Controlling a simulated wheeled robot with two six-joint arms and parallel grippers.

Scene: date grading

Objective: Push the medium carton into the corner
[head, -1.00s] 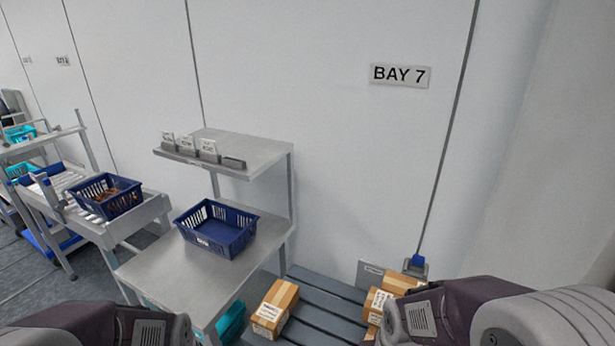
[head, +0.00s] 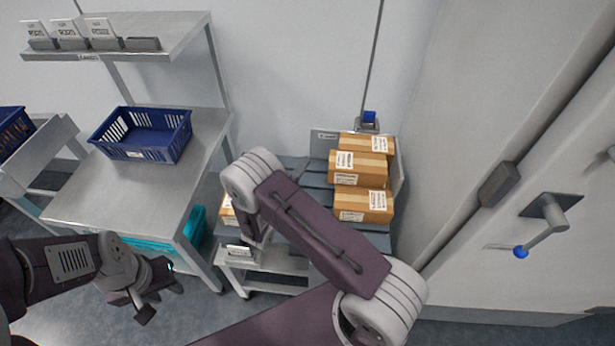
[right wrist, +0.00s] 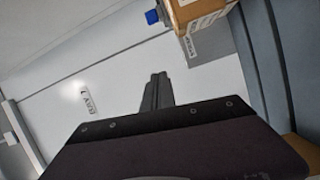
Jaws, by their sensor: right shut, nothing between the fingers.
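Three tan cartons stand close together at the pallet's back right: a back one (head: 380,143), a middle one (head: 358,166) and a front one (head: 363,205). Another carton (head: 227,212) stands at the pallet's left, partly hidden by my right arm. I cannot tell which is the medium one. My right gripper's fingers (right wrist: 156,92) are shut and empty in the right wrist view, apart from a carton (right wrist: 198,10) at the top; in the head view the fingertips are hidden. My left gripper (head: 155,292) hangs at the lower left, away from the cartons; its jaw state is unclear.
The grey slatted pallet (head: 318,172) has a low upright plate (head: 323,146) at the back. A steel table (head: 100,190) with a blue crate (head: 143,135) stands left.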

